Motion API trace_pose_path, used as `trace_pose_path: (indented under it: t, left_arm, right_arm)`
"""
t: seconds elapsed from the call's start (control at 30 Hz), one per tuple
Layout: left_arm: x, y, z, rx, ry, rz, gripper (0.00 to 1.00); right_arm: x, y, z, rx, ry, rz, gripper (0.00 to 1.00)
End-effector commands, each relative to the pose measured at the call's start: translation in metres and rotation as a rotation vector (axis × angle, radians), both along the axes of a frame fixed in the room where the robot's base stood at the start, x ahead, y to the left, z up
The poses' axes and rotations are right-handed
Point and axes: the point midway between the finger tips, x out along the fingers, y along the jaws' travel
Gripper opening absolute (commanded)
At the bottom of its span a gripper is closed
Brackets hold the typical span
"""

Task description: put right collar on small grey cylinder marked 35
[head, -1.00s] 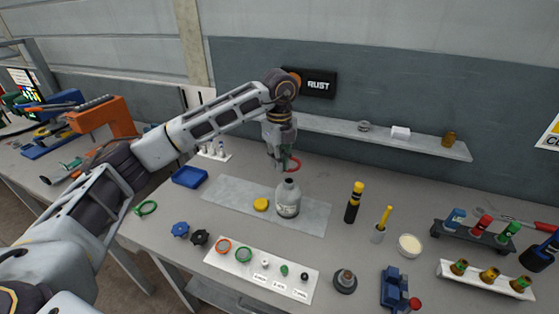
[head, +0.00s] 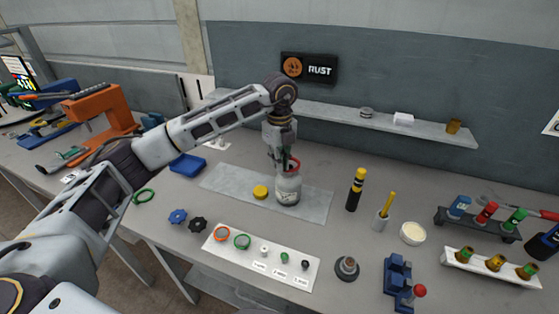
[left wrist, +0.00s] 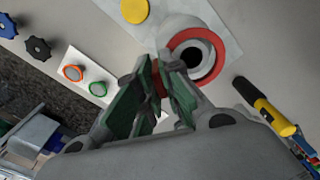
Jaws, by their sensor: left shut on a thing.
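The small grey cylinder (head: 288,190) stands upright on the grey mat, its shoulder narrowing to a neck; its marking is too small to read. My left gripper (head: 283,160) is above it, shut on the edge of a red collar (head: 295,163). In the left wrist view, the green-padded fingers (left wrist: 160,78) pinch the near side of the red collar (left wrist: 222,57). The collar appears over the cylinder's top (left wrist: 180,24), with the dark opening showing inside the ring. I cannot tell whether the collar touches the cylinder or hovers just above it. My right gripper is not in view.
A yellow cap (head: 260,192) lies left of the cylinder on the mat (head: 228,187). A white board (head: 215,246) with an orange ring and a green ring is in front. A black-and-yellow tool (head: 356,189) stands right. The wall shelf (head: 335,126) is behind.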

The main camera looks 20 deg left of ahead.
Motion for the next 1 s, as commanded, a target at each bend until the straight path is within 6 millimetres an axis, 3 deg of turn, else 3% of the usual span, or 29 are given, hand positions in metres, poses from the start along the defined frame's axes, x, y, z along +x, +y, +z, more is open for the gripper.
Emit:
trace_pose_path:
  t: [1.0]
  left_arm:
    - [0.0001, 0.0001, -0.0067, 0.0, 0.0, 0.0, 0.0]
  right_arm:
    - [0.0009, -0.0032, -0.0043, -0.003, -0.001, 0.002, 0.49]
